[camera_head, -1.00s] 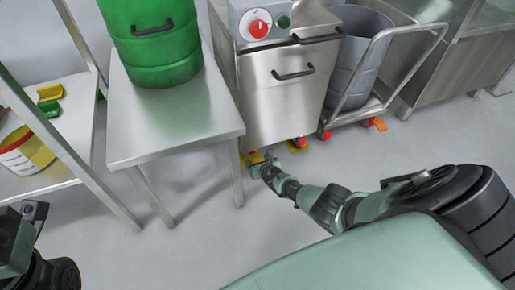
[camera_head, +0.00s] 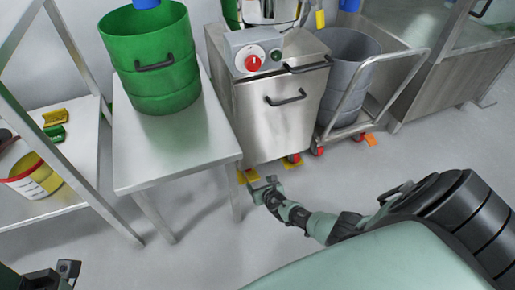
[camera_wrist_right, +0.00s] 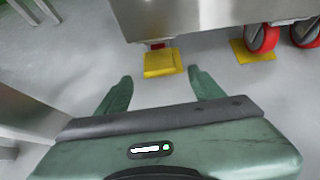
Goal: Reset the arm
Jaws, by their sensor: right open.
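My right arm reaches out low over the floor in the head view. Its gripper (camera_head: 262,184) is near the foot of the steel cabinet (camera_head: 280,118), close to a yellow floor pedal (camera_head: 246,176). In the right wrist view, the right gripper (camera_wrist_right: 160,88) has its two fingers spread apart with nothing between them. A yellow pedal (camera_wrist_right: 161,63) lies just beyond the fingertips and is not gripped. At the lower left of the head view, a dark part of my left arm shows; its fingers cannot be made out.
A steel table (camera_head: 176,160) holds a green drum (camera_head: 155,60). A grey bin (camera_head: 345,75) stands on a trolley with red wheels. A shelf (camera_head: 75,145) at the left holds a yellow-and-white tub (camera_head: 35,176). The floor in front is clear.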

